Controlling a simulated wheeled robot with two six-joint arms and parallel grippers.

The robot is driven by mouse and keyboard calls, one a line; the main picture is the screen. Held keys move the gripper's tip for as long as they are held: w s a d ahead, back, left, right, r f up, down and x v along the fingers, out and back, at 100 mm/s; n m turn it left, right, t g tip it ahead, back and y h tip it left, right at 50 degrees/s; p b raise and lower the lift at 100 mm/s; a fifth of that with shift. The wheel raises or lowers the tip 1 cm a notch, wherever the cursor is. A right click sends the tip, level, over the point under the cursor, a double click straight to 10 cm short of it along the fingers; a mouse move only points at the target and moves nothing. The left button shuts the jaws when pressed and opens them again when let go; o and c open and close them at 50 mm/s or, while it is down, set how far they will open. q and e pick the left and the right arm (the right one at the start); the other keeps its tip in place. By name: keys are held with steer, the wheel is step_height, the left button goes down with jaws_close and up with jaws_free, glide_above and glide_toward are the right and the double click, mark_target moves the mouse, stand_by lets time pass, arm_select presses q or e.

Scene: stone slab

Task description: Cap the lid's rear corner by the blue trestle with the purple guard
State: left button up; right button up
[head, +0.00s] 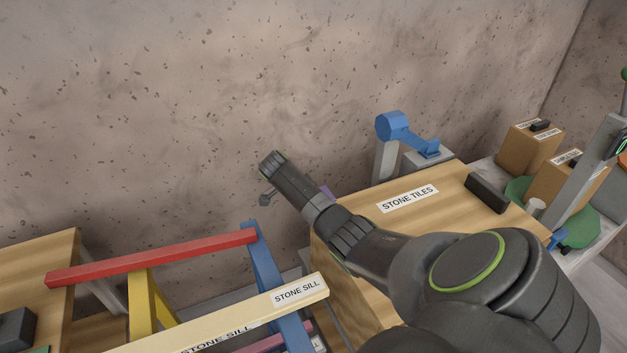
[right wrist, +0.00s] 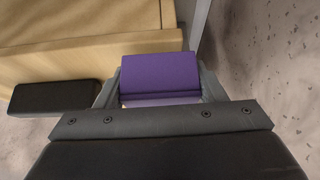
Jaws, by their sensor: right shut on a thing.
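The wooden crate labelled STONE TILES (head: 408,198) stands right of centre in the head view with its lid on top. The lid's rear left corner, on the blue trestle's (head: 262,262) side, is largely hidden behind my right arm. My right gripper (right wrist: 160,88) is shut on the purple guard (right wrist: 152,68). The guard sits between its two grey fingers, close to the crate's wood (right wrist: 80,52) in the right wrist view. In the head view only a purple sliver (head: 326,191) shows beside my arm. Contact with the corner cannot be told. My left gripper is out of view.
A black block (head: 487,192) sits on the lid's right side. A blue clamp-like device (head: 403,130) stands behind the crate. A black block (right wrist: 55,96) shows in the wrist view. The speckled wall is close behind.

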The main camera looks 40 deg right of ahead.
steer(key=shift+f+b, duration=0.55)
steer(key=shift+f, duration=0.3)
steer(key=o, duration=1.1)
steer(key=shift+c, duration=0.2)
steer(key=shift+r, duration=0.1)
steer(key=p+v, duration=0.6)
steer(key=v, duration=1.1)
steer(key=shift+r, duration=0.15)
